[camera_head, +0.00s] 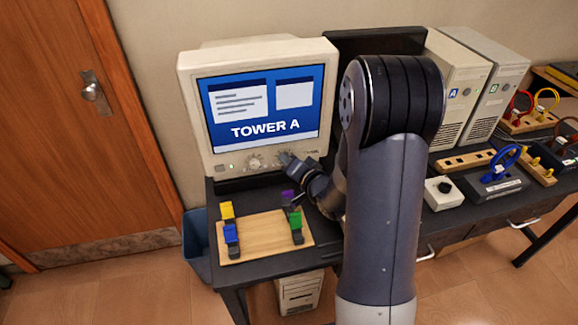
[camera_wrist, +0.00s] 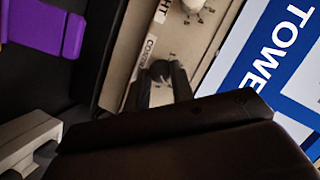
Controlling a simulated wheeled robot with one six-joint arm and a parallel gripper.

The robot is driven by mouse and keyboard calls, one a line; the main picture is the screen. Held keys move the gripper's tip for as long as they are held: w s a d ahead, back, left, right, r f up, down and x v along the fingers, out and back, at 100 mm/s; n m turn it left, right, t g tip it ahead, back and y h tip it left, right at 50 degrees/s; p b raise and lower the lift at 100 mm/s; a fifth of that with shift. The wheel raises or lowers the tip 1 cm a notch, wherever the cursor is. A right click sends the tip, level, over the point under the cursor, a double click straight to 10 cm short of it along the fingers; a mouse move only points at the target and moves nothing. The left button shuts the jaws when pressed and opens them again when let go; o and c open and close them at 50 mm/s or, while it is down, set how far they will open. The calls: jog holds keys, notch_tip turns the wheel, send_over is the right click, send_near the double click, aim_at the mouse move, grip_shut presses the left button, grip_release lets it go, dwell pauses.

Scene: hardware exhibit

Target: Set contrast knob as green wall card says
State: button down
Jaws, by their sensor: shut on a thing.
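The beige monitor (camera_head: 190,120) stands at the back left of the desk, with "TOWER A" on its blue screen (camera_head: 265,100). In the wrist view, the dark contrast knob (camera_wrist: 160,69) sits on the front panel beside a label starting "CO", partly covered. My gripper (camera_head: 285,158) is at the panel below the screen, and its fingers (camera_wrist: 160,84) are shut on the knob from both sides. The knob's pointer cannot be made out. In the head view my gripper hides this knob. No green wall card is in view.
A pale knob (camera_head: 254,162) is left of my gripper. A wooden board (camera_head: 262,240) with coloured clips lies in front of the monitor. Two beige towers (camera_head: 455,80) stand right, with a grey box (camera_head: 444,193) and cables near. A door (camera_head: 60,130) is far left.

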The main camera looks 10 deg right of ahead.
jog(key=shift+d+f+m+t+y+b, duration=0.15)
jog(key=shift+m+t+y+b, duration=0.3)
jog(key=shift+m, duration=0.7)
jog(key=shift+f+m+t+y+b, duration=0.1)
jog(key=shift+m+t+y+b, duration=0.3)
jog(key=shift+m, duration=0.7)
jog(key=shift+d+f+m+t+y+b, duration=0.2)
jog(key=shift+m+y+b, duration=0.35)
jog(key=shift+m, duration=0.6)
jog(key=shift+a+r, duration=0.1)
jog(key=shift+a, duration=0.05)
jog(key=c, duration=1.2)
grip_release()
jog(key=b+v, duration=0.1)
jog(key=v, duration=0.9)
jog(key=shift+s, duration=0.4)
